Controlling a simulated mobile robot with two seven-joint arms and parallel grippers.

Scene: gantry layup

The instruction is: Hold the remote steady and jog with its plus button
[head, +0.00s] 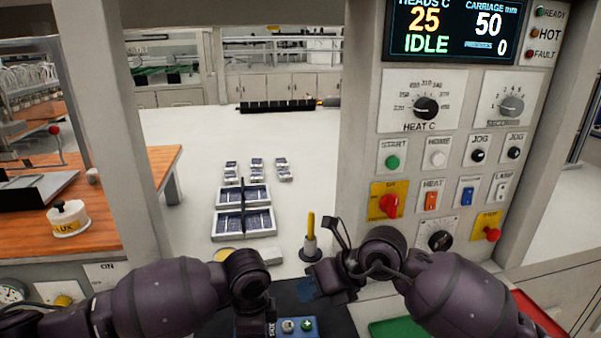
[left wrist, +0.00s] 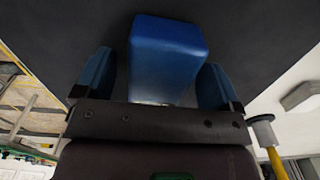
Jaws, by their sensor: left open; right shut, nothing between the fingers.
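The blue remote (head: 297,335) lies on a dark mat (head: 290,296) at the bottom of the head view, cut off by the frame edge. On its top are a green plus button (head: 307,325) and a grey button (head: 288,326). My left gripper (head: 256,322) is beside the remote's left end. In the left wrist view its open fingers (left wrist: 155,82) stand on either side of the blue remote body (left wrist: 167,52), with narrow gaps visible. My right gripper (head: 332,291) is shut and empty, above the mat, beyond and slightly right of the remote.
Trays of dark cells (head: 245,224) lie on the white table behind. The control panel (head: 440,150) rises at right; its display (head: 450,30) reads IDLE. A green tray (head: 390,328) is at lower right.

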